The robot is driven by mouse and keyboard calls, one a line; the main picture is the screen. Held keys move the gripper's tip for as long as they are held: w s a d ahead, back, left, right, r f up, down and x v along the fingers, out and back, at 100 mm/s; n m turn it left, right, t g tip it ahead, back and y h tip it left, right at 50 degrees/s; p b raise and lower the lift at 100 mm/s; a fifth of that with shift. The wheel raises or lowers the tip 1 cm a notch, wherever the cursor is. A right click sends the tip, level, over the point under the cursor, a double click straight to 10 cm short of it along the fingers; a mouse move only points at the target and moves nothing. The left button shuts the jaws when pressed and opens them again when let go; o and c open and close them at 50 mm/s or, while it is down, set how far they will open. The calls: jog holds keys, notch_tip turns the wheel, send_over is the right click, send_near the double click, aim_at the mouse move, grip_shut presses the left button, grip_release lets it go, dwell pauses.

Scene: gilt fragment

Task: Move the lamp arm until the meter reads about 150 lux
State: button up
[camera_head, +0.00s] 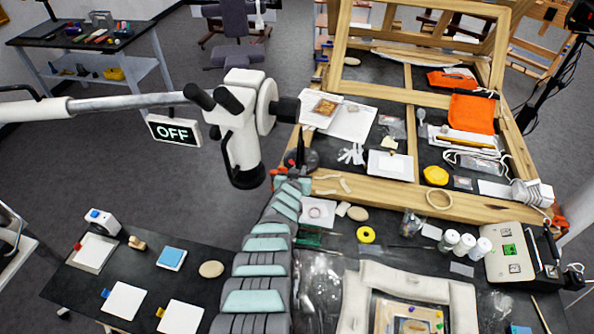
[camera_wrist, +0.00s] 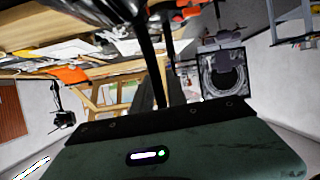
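A white jointed head (camera_head: 243,125) with black knobs hangs at the end of a metal boom (camera_head: 130,101) that enters from the left in the head view. I take this to be the lamp arm, but no lit lamp shows. No lux number is readable in either view, and I cannot tell which thing is the meter. My gripper (camera_head: 300,150) is right of the white head, above the table. Its dark fingers (camera_wrist: 155,60) show in the wrist view, with nothing clearly held; their opening is unclear.
A wooden frame (camera_head: 377,201) with papers and tools fills the right side. White tiles (camera_head: 124,300) lie at the front left. Open floor (camera_head: 110,150) shows behind them.

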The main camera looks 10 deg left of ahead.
jog(key=o, duration=0.3)
jog(key=shift+s, duration=0.1)
